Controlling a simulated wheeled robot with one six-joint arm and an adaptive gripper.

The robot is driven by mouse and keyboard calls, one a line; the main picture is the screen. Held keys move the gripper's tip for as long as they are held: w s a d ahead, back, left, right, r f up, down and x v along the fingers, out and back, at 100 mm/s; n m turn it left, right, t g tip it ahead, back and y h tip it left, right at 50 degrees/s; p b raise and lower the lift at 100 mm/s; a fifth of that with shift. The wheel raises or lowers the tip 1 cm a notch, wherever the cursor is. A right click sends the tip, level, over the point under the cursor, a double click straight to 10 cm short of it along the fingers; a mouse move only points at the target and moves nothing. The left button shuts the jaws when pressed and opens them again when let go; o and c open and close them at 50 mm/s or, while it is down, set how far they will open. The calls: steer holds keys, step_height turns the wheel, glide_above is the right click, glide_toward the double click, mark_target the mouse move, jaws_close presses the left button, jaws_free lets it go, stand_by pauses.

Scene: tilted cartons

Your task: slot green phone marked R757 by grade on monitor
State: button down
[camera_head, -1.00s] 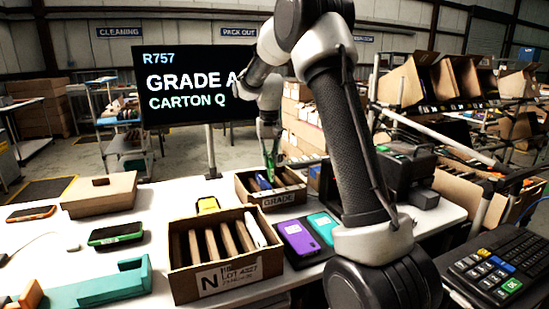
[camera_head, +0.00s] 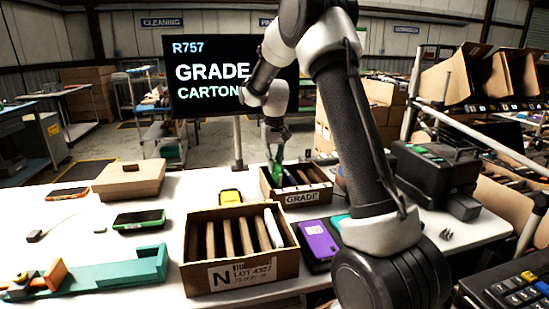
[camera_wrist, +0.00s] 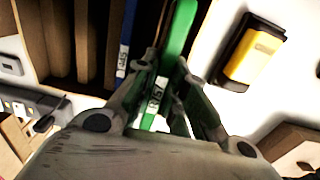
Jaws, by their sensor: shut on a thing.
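My gripper (camera_head: 275,140) is shut on a green phone (camera_head: 277,170), held on edge at the left end of the small carton marked GRADE (camera_head: 303,198). In the wrist view, my gripper (camera_wrist: 160,95) pinches the green phone (camera_wrist: 180,30), and its label reads R757. A blue phone (camera_wrist: 126,45) stands in the carton to its left. I cannot tell how deep the green phone sits. The monitor (camera_head: 215,105) reads R757, GRADE and CARTON; my arm hides the line ends.
A carton marked N (camera_head: 240,275) with dividers stands in front. A yellow device (camera_head: 230,196) lies left of the GRADE carton. A purple phone (camera_head: 319,240) lies right of carton N. A green-edged phone (camera_head: 138,219) and a teal holder (camera_head: 110,275) are at left.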

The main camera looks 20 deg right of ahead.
steer(key=shift+f, duration=2.6)
steer(key=shift+f, duration=0.3)
steer(key=c, duration=1.4)
jaws_free()
step_height(320, 180, up, 12)
steer(key=shift+r, duration=0.1)
step_height(320, 180, up, 7)
glide_above(275, 177)
steer(key=w+d, duration=0.2)
steer(key=w, duration=0.1)
steer(key=shift+w+a, duration=0.1)
steer(key=shift+a, duration=0.15)
